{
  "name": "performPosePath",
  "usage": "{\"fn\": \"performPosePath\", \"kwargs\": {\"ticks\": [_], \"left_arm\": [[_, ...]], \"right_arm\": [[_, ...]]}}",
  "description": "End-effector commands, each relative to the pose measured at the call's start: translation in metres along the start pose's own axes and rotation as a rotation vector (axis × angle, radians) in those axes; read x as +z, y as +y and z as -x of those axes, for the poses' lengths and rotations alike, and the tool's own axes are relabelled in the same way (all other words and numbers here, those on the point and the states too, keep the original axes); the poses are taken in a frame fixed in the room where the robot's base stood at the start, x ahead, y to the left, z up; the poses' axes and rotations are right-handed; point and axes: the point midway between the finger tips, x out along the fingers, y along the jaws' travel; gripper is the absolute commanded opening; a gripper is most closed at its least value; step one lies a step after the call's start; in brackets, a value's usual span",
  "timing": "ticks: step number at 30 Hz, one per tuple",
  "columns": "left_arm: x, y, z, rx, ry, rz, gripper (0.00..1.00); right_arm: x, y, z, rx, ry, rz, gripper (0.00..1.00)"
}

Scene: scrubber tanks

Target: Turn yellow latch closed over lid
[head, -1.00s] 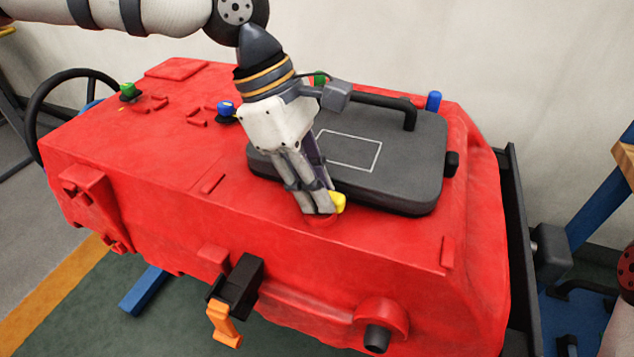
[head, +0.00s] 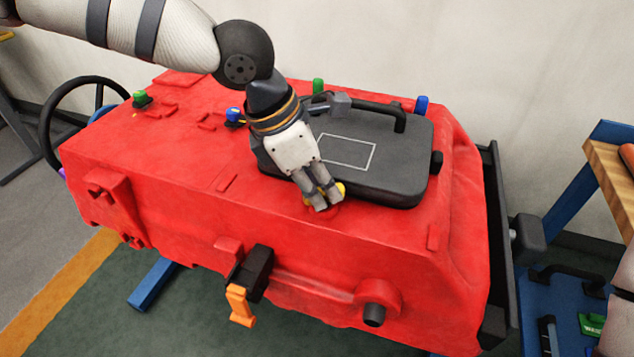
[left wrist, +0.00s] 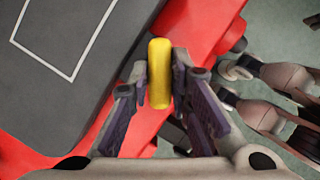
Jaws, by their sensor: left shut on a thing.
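The dark grey lid (head: 405,160), with a black handle and a pale outlined rectangle, lies flat on top of the red tank (head: 185,180). My left gripper (head: 325,200) points down at the lid's front edge and is shut on the yellow latch (head: 341,187). The fingers hide most of the latch in the head view. In the left wrist view the latch (left wrist: 160,72) is a rounded yellow bar between the fingers, beside the lid's edge. I cannot tell whether its far end overlaps the lid.
Blue (head: 421,105) and green (head: 318,86) knobs stand behind the lid. A black clasp with an orange handle (head: 240,306) is on the tank's front. A steering wheel (head: 75,105) stands at the left, and a blue frame with a wooden top (head: 608,165) at the right.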

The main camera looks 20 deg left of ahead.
Motion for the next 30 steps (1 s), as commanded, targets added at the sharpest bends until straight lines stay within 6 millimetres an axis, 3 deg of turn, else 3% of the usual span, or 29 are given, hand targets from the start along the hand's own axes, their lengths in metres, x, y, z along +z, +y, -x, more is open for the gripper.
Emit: {"fn": "performPosePath", "kwargs": {"ticks": [30], "left_arm": [[0.0031, -0.0036, -0.0008, 0.333, -0.002, 0.802, 0.0]], "right_arm": [[-0.0001, 0.0, 0.0003, 0.0, 0.001, 0.0, 0.0]]}}
